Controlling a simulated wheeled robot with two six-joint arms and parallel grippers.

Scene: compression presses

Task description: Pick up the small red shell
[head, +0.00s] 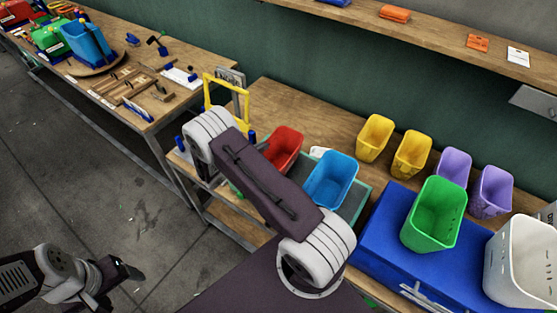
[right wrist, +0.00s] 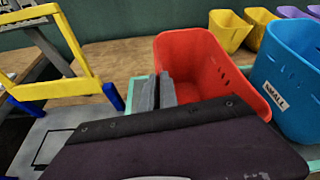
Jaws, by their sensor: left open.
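The red shell (head: 285,143) is an open-topped bin on the workbench, left of the blue bin; my right arm covers its left part in the head view. In the right wrist view the red shell (right wrist: 205,65) fills the middle. My right gripper (right wrist: 157,92) has its two grey fingers close together at the shell's near left rim. Whether the shell's wall is between them I cannot tell. In the head view my right gripper is hidden behind my arm. My left gripper (head: 132,272) is open over the floor at lower left, far from the shell.
A blue bin (head: 330,180) labelled "SMALL" in the wrist view stands close right of the red shell. A yellow frame (head: 208,90) stands to its left. Yellow bins (head: 375,138) and purple bins (head: 453,168) are behind. A green bin (head: 433,215) stands on a blue box (head: 385,235).

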